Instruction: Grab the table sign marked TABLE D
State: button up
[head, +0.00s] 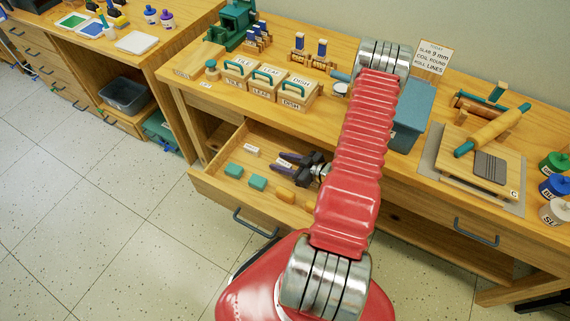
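No sign that I can read as TABLE D shows in the head view. My gripper (279,162) is over or inside the open drawer (215,198) of the long wooden bench, its dark fingers pointing left. The fingers look spread apart, with a small pale item seen near or between them; I cannot tell whether they touch it. My red arm hides part of the bench and drawer.
A second bench (165,40) is at left. The speckled floor (110,220) at left is clear.

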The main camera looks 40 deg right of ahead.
aim_at(282, 161)
grip_shut()
dwell(0.3)
jog(key=shift+r, duration=0.1)
notch_tip(282, 161, up, 18)
dwell(1.1)
dwell(0.4)
